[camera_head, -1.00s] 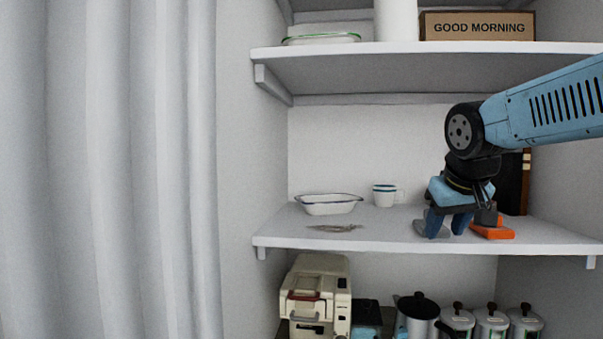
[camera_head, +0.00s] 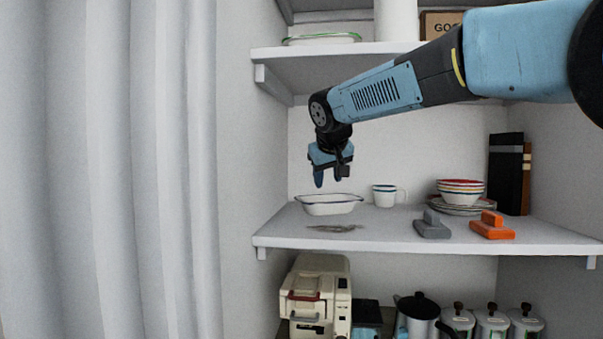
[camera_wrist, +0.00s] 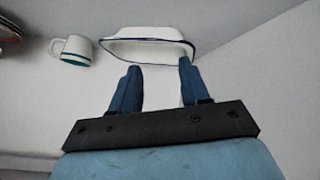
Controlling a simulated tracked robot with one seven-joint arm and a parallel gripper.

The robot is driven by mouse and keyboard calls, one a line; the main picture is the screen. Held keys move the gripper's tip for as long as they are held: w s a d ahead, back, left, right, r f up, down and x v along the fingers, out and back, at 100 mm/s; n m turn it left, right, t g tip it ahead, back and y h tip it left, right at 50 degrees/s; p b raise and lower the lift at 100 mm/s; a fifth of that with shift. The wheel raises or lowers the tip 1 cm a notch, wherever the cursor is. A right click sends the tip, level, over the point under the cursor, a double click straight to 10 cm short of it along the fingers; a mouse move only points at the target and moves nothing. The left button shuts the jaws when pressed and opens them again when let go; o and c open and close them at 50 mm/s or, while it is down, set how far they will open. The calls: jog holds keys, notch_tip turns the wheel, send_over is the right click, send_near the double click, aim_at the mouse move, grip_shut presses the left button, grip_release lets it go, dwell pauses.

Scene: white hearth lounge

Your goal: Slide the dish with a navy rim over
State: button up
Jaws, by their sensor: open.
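The white dish with a navy rim (camera_head: 328,205) stands upright on the middle shelf (camera_head: 400,236), near its left end. It also shows at the top of the wrist view (camera_wrist: 147,48). My gripper (camera_head: 328,182) points down above the dish in the head view, its fingers apart from each other and empty. In the wrist view the two blue fingertips (camera_wrist: 158,65) appear at the dish's near edge, overlapping it in the picture. I cannot tell whether they touch it. Part of the dish's near rim is hidden by the fingers there.
A white mug (camera_head: 384,195) stands just right of the dish. A small grey item (camera_head: 335,228) lies in front of it. Stacked bowls and plates (camera_head: 460,195), a grey block tool (camera_head: 432,224) and an orange one (camera_head: 492,226) stand further right. The upper shelf (camera_head: 330,70) overhangs.

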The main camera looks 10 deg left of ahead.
send_near(300, 200)
jog(key=v, duration=0.3)
jog(key=shift+s+d+n+t, duration=0.25)
jog(key=shift+s+n+t, duration=0.05)
jog(key=shift+n, duration=0.1)
jog(key=x, duration=1.3)
jog(key=shift+w+a+f, duration=0.2)
jog(key=shift+w+f, duration=0.05)
jog(key=shift+f, duration=0.05)
grip_shut()
